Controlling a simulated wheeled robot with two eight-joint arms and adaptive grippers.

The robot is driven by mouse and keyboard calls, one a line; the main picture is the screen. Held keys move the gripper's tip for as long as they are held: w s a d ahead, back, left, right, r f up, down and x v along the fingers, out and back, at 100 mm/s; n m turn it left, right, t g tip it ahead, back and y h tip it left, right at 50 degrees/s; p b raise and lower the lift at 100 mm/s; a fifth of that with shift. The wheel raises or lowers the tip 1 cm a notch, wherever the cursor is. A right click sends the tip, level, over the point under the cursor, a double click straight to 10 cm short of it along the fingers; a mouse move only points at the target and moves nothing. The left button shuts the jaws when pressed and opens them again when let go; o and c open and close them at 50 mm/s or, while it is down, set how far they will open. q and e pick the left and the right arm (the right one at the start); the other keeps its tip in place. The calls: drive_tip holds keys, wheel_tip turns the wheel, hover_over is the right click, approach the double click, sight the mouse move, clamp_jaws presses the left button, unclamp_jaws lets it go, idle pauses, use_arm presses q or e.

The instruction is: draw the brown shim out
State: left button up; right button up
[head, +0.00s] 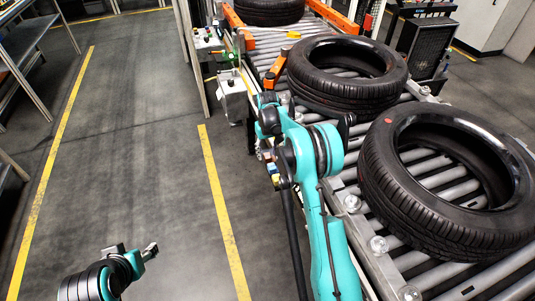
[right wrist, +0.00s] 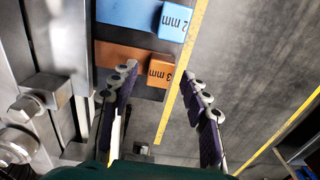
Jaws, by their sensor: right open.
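In the right wrist view the brown shim (right wrist: 122,53) is a flat plate with an orange-brown end block (right wrist: 159,71) marked "3 mm". It sits in the grey metal frame at the left, its block sticking out to the right. My right gripper (right wrist: 160,82) is open, with one finger at each side below the block. The gap between the fingers looks empty, and I cannot tell whether the left fingertip touches the shim. My left gripper (head: 132,251) is low at the left, over the floor, far from the shim.
A blue shim (right wrist: 128,12) with a "2 mm" block lies just above the brown one in the right wrist view. Bolts and metal posts crowd the left. Tyres (head: 440,185) lie on the roller conveyor (head: 455,190).

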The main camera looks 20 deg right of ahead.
wheel_tip(320, 180, up, 11)
idle(0.3)
drive_tip(key=shift+r, duration=0.1)
drive_tip(key=s+a+r+t, duration=0.2)
drive_tip(key=s+a+r, duration=0.1)
drive_tip(key=s+r, duration=0.3)
drive_tip(key=s+a+r+t, duration=0.1)
drive_tip(key=s+a+r, duration=0.35)
drive_tip(key=s, duration=0.45)
drive_tip(key=s+a+f+t, duration=0.1)
drive_tip(key=s+f+t, duration=0.1)
drive_tip(key=s, duration=0.7)
drive_tip(key=s+a+f+t, duration=0.2)
drive_tip(key=s+f, duration=0.1)
drive_tip(key=s, duration=0.6)
drive_tip(key=shift+a+n, duration=0.25)
drive_tip(key=shift+n, duration=0.05)
drive_tip(key=shift+s, duration=0.1)
